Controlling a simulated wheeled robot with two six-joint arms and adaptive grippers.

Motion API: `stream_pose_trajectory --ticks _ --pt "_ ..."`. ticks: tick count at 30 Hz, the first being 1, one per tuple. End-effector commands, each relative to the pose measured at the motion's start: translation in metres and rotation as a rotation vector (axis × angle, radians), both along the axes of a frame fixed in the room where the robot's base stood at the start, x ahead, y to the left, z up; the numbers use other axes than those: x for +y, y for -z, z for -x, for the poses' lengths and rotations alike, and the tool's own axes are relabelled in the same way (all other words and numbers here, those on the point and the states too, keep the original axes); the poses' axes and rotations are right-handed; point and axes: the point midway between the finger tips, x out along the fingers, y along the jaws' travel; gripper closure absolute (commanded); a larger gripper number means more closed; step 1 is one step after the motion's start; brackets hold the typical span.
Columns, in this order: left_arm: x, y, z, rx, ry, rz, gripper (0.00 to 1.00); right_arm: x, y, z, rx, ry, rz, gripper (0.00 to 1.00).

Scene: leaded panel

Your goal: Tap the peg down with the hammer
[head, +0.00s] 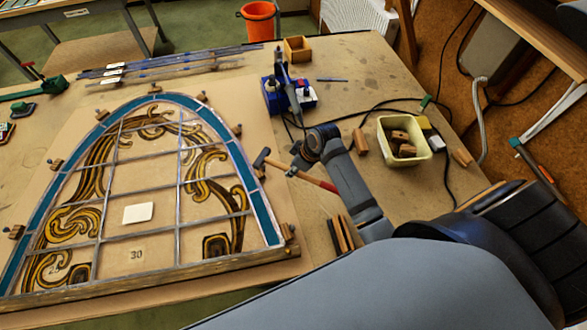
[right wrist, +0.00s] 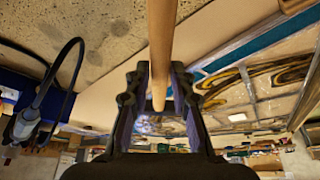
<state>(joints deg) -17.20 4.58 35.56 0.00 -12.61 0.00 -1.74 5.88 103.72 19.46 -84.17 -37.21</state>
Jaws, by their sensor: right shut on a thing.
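The hammer has a dark head (head: 261,159) and a wooden handle with a red end (head: 328,186). My right gripper (head: 299,166) appears to be shut on its handle; the fingers are small and dark here. In the right wrist view the wooden handle (right wrist: 162,45) runs between the jaws of my gripper (right wrist: 160,95); the hammer head is not clear there. The head is over the panel's right edge, just above a small wooden peg (head: 259,172); I cannot tell whether they touch. Other pegs (head: 238,130) stand around the arched leaded panel (head: 237,155). My left gripper is out of view.
A blue stand (head: 270,96) with a tool is behind my right wrist. A cream tub (head: 386,128) of wooden blocks stands right, with black cable nearby. Lead strips (head: 180,64) lie at the back. A wooden box (head: 297,49) sits at the far edge.

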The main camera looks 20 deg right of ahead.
Motion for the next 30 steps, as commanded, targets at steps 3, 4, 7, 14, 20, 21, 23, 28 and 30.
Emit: stream_pose_trajectory --ticks 3,4,7,14,20,21,23,28,30 --pt "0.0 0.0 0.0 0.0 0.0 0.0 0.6 0.0 0.0 0.0 -0.001 0.0 -0.001 1.0" --pt "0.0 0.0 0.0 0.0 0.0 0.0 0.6 0.0 0.0 0.0 -0.001 0.0 -0.001 1.0" --pt "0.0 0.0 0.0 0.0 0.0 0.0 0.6 0.0 -0.001 0.0 -0.001 0.0 -0.001 1.0" --pt "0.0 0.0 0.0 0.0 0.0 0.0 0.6 0.0 -0.024 -0.001 -0.004 0.0 0.0 1.0" --pt "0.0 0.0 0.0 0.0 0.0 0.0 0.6 0.0 -0.045 -0.001 -0.002 -0.001 0.0 1.0" --pt "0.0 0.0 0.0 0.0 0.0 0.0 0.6 0.0 -0.048 0.0 -0.001 -0.001 0.0 1.0" --pt "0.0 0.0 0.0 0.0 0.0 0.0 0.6 0.0 -0.05 0.0 -0.001 0.0 -0.001 1.0" --pt "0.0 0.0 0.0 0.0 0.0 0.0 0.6 0.0 -0.051 0.0 -0.001 0.0 -0.001 1.0" --pt "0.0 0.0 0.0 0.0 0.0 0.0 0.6 0.0 -0.05 0.0 -0.001 0.0 -0.001 1.0"
